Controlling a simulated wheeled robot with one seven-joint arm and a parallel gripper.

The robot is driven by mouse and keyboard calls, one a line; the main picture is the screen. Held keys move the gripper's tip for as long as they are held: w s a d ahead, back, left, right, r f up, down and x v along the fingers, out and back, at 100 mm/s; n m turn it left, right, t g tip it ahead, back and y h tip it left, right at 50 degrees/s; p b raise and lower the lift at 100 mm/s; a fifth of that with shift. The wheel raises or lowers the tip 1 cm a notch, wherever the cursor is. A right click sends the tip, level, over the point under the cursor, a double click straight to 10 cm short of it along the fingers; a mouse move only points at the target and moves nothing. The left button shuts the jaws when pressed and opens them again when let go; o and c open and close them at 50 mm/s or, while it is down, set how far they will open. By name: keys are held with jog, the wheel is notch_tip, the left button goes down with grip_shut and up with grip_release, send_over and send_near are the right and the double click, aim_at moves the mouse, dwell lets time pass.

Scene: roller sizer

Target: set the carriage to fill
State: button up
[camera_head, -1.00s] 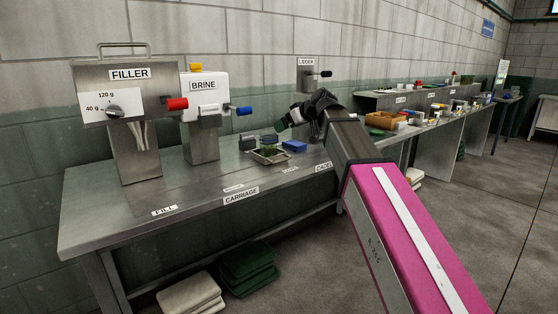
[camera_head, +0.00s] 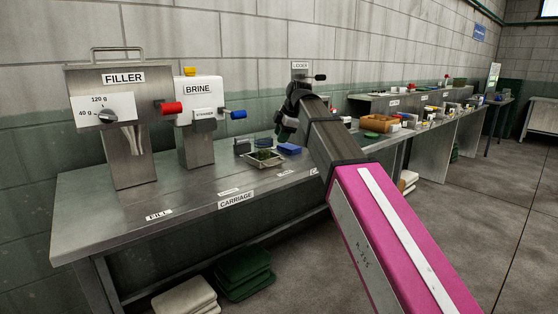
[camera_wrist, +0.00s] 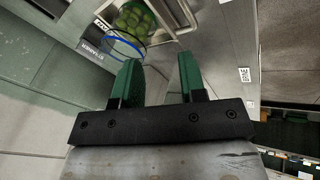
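The bench top (camera_head: 150,195) carries a long CARRIAGE label (camera_head: 236,199), with a FILL label (camera_head: 159,214) at its left end. A shallow metal tray (camera_head: 262,164) with green contents (camera_head: 265,154) sits toward the back right of the bench, well right of the FILL label. My gripper (camera_head: 285,130) is above and slightly right of the tray, partly hidden by my arm. In the wrist view my gripper's green fingers (camera_wrist: 160,82) are apart with nothing between them. Beyond them a clear vessel with green pieces (camera_wrist: 135,18) and a blue ring (camera_wrist: 110,42) show.
The FILLER (camera_head: 122,105) with a red knob and the BRINE unit (camera_head: 200,110) with a blue knob stand at the bench's back left. A blue block (camera_head: 289,148) lies right of the tray. The bench's left part is clear. Other benches stand farther right.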

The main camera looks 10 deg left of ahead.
aim_at(279, 163)
jog(key=f+n+h, duration=0.1)
jog(key=f, duration=0.2)
jog(key=f+n+h, duration=0.1)
jog(key=f+n, duration=0.1)
jog(key=f, duration=0.1)
jog(key=a+f+n+g+h, duration=0.1)
jog(key=f, duration=0.3)
jog(key=shift+w+n, duration=0.3)
jog(key=shift+n, duration=0.1)
jog(key=shift+c, duration=0.3)
grip_shut()
